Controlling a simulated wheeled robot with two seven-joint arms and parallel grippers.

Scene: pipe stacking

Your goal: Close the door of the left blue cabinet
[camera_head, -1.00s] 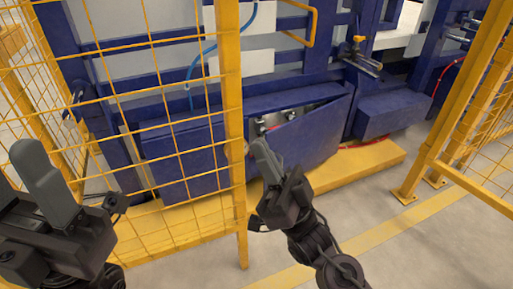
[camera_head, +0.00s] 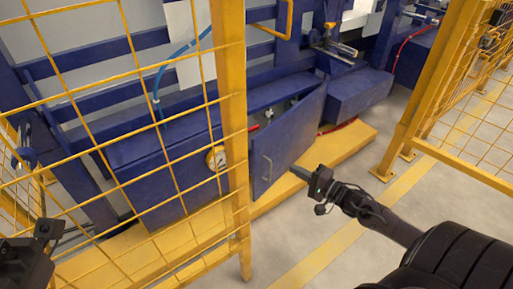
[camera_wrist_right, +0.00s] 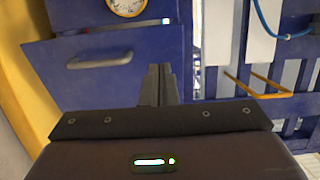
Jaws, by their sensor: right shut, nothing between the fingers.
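The left blue cabinet (camera_head: 165,150) stands low behind the yellow mesh fence. Its blue door (camera_head: 291,142) is ajar, angled outward, with a gap along its top showing parts inside. A metal handle (camera_head: 267,166) is near the door's left edge; it also shows in the right wrist view (camera_wrist_right: 100,60). My right gripper (camera_head: 297,172) is shut and empty, its tips by the door's lower front, right of the handle. I cannot tell whether they touch the door. The right wrist view shows the closed fingers (camera_wrist_right: 157,84). My left gripper (camera_head: 42,232) is partly cut off at the lower left.
A yellow fence post (camera_head: 234,120) stands left of the door. A round gauge (camera_head: 216,158) is beside it. A second blue box (camera_head: 358,95) juts out to the right. A yellow base step (camera_head: 340,148) runs below.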

